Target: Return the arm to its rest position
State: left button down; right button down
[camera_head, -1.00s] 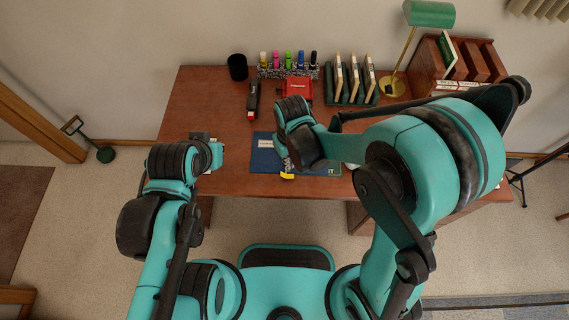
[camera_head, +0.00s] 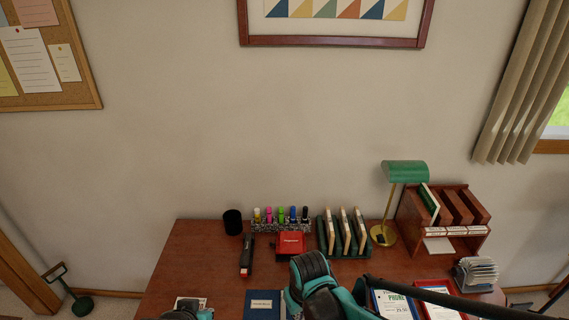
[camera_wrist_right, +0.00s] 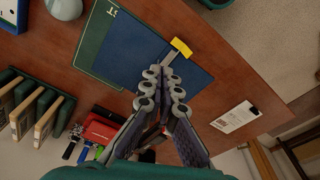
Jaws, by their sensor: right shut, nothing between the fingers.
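My right arm's black and teal wrist (camera_head: 312,275) shows at the bottom middle of the head view, over the front of the desk. Its fingers are hidden there. In the right wrist view my right gripper (camera_wrist_right: 163,82) is shut and empty, with its fingertips together above the dark blue mat (camera_wrist_right: 185,75) on the desk. A yellow-ended item (camera_wrist_right: 180,48) lies on the mat beyond the fingertips. Only a small dark and teal piece of my left arm (camera_head: 188,312) shows at the bottom edge of the head view. The left gripper's fingers are not visible.
The wooden desk (camera_head: 205,265) carries a black cup (camera_head: 233,222), markers in a holder (camera_head: 281,220), a red box (camera_head: 291,244), a black and red stapler (camera_head: 247,255), a file rack (camera_head: 343,233), a green lamp (camera_head: 404,172) and a wooden organizer (camera_head: 445,217).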

jog(key=s+d+r+m+t, duration=0.2)
jog(key=s+d+r+t, duration=0.1)
jog(key=d+r, duration=0.2)
jog(key=s+d+r+m+t, duration=0.2)
jog(key=d+r, duration=0.4)
jog(key=d, duration=0.3)
jog(key=shift+s+m+t+h, duration=0.3)
jog(key=shift+s+m+t, duration=0.1)
jog(key=shift+s, duration=0.05)
